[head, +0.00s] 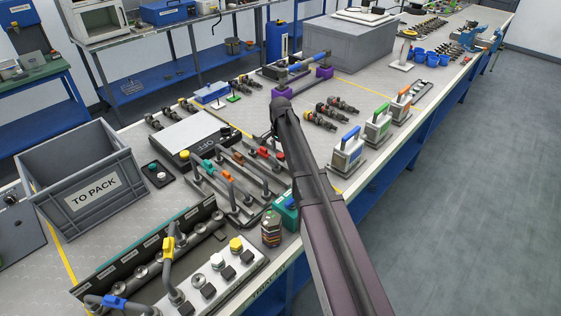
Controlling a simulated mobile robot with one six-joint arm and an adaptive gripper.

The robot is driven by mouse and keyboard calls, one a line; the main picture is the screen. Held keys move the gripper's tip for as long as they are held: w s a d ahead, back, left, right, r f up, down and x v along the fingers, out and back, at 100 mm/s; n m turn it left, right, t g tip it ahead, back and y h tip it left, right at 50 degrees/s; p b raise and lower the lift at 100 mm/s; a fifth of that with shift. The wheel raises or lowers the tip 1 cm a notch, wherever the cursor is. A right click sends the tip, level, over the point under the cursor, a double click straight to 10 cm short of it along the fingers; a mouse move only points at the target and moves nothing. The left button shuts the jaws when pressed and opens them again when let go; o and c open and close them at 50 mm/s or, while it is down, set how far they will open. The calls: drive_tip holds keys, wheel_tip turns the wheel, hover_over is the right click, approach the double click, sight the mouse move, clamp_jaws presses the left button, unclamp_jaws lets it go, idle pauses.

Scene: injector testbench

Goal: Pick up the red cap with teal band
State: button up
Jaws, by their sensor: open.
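I cannot clearly single out a red cap with a teal band in the head view. Small red pieces (263,152) sit by the grey rail fixture in the middle of the bench, near an orange piece (237,158) and a teal piece (210,167). They are too small to show any band. A small dark stack with coloured bands (271,230) stands at the near bench edge, right of the row of white, yellow and dark caps. My arm reaches up across the bench from the bottom right. My gripper is not visible; the arm may hide it.
A grey "TO PACK" crate (124,171) stands at the left. A white-topped scale (188,130) is behind the fixture. Handled blocks in blue (347,152), green (377,127) and orange (402,104) line the right edge. The floor at the right is clear.

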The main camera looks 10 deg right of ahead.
drive_tip(key=shift+f+b, duration=0.9)
drive_tip(key=shift+f, duration=0.3)
drive_tip(key=c, duration=0.9)
